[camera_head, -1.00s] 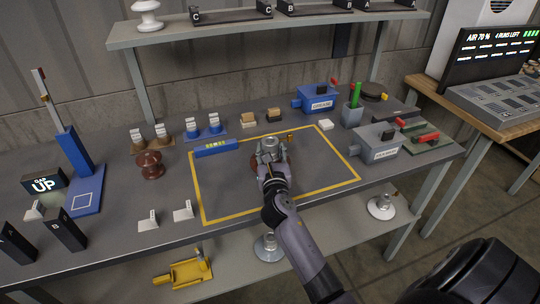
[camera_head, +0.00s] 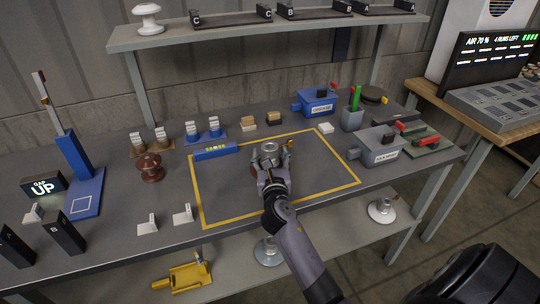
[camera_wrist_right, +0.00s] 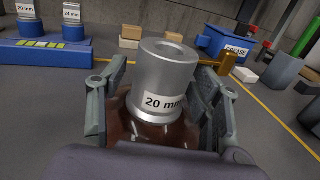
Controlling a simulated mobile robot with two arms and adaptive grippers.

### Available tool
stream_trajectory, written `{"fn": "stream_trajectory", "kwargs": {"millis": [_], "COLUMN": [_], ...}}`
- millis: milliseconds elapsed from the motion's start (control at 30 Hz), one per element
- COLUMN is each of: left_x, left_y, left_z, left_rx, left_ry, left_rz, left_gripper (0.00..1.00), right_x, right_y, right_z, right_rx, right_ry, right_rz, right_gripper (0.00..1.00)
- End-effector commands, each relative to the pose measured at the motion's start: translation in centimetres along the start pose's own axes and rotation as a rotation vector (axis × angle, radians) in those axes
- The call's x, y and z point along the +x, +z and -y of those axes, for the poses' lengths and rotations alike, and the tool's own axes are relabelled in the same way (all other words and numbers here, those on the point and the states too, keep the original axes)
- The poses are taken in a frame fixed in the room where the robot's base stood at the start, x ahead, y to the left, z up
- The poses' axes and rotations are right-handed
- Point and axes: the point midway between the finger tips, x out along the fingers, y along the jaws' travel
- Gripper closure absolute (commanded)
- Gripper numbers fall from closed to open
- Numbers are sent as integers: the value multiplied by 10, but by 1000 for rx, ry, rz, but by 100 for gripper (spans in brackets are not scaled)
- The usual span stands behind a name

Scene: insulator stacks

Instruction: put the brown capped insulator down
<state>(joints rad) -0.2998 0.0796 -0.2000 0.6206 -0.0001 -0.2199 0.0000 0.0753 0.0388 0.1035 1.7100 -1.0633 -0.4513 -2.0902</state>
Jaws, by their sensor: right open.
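The brown capped insulator stands upright on the bench inside the yellow-lined area, its brown body (camera_wrist_right: 158,135) low between my fingers. Its silver cap (camera_wrist_right: 163,75) bears a "20 mm" label and also shows in the head view (camera_head: 269,150). My right gripper (camera_head: 271,174) is open around it, with one finger on each side in the right wrist view (camera_wrist_right: 160,108). The lower part of the brown body is mostly hidden by the gripper. My left gripper is not in view.
Another brown insulator (camera_head: 149,168) stands left of the yellow outline (camera_head: 198,190). A blue bar (camera_head: 215,151) lies at the outline's back left edge. A blue box (camera_head: 318,102) and a grey box (camera_head: 378,148) stand to the right. The outlined area's right part is clear.

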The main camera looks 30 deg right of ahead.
Motion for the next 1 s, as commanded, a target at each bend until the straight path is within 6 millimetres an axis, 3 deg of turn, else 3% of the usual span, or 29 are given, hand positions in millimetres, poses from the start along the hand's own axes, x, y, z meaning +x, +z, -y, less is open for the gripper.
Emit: {"fn": "stream_trajectory", "kwargs": {"millis": [133,233,700,1000], "left_x": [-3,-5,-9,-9], "left_y": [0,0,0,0], "left_z": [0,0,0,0], "left_rx": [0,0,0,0], "left_ry": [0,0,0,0], "left_rz": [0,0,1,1], "left_gripper": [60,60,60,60], "right_x": [-2,-14,-106,-120], "right_y": [3,2,1,2], "right_z": [0,0,0,0], "right_rx": [1,-1,1,1], "right_ry": [0,1,0,0], "right_rz": [-1,-3,-2,1], "right_gripper": [41,41,41,41]}}
